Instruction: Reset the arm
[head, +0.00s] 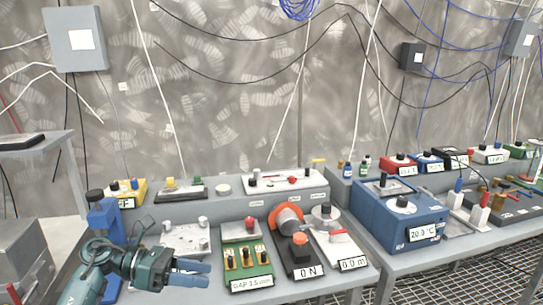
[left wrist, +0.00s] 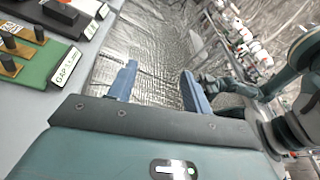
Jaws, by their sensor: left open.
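My left gripper (head: 192,273) comes in from the left in the head view, at the near edge of the bench and just left of the green block labelled GAP 3.5 mm (head: 246,257). Its two blue fingers are apart with nothing between them. In the left wrist view the same fingers (left wrist: 155,88) stand apart over the wrinkled foil-like floor, beside the bench edge. The green block (left wrist: 40,60) lies to their left there. The right gripper cannot be made out in either view.
The grey bench carries a black device labelled 0 N (head: 301,257), a 0.0 m device (head: 341,249) and a metal plate (head: 185,237). A blue box reading 20.0 °C (head: 402,217) stands on the right bench. A blue upright post (head: 104,215) stands close behind my left arm.

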